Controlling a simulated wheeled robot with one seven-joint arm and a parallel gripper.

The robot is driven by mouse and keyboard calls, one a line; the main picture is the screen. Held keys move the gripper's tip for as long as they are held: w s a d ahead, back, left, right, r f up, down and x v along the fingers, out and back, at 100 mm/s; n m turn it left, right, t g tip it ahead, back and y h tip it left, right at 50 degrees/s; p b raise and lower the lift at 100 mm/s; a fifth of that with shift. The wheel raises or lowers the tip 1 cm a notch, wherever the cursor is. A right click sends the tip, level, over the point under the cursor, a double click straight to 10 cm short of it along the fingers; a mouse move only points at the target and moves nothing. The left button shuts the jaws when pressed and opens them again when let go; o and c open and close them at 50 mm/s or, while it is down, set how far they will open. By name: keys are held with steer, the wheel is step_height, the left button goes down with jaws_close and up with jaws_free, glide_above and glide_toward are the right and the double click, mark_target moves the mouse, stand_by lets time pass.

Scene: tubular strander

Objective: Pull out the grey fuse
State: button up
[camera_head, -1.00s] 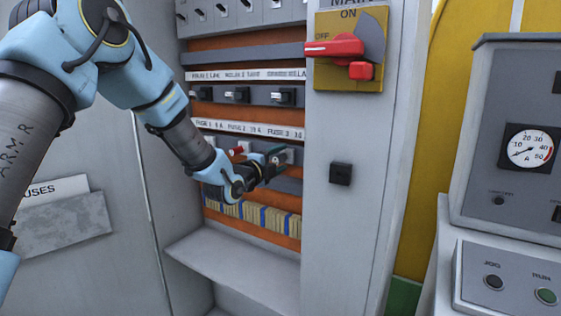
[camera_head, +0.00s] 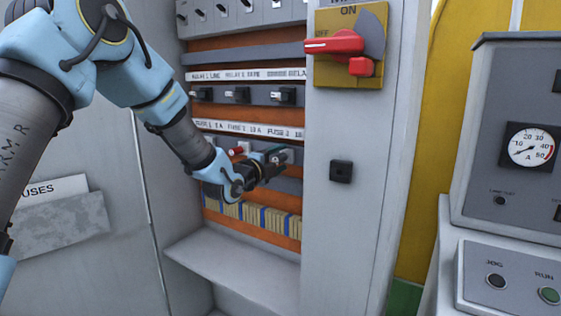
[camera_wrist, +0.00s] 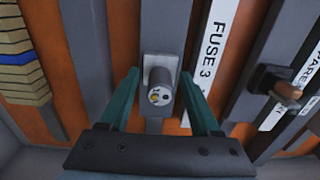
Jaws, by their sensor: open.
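The grey fuse (camera_wrist: 161,92) stands out from its pale square base in the wrist view, beside the label strip reading FUSE 3. My gripper (camera_wrist: 160,74) is open, with one green finger on each side of the fuse and a gap visible on both sides. In the head view my gripper (camera_head: 270,163) is at the right end of the fuse row inside the cabinet. The grey fuse (camera_head: 282,156) shows there only in part, behind the fingers.
A red fuse (camera_head: 236,151) sits to the left in the same row. Dark relays (camera_head: 237,95) line the rail above, and a terminal strip (camera_head: 250,215) runs below. The cabinet's right post carries a red main switch (camera_head: 340,47). A bare ledge (camera_head: 235,262) lies underneath.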

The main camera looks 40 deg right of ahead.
mark_target(275, 160)
jaws_close()
stand_by(0.6)
steer(key=shift+a, duration=0.1)
stand_by(0.9)
steer(key=shift+b+v, duration=1.75)
steer(key=shift+v, duration=1.15)
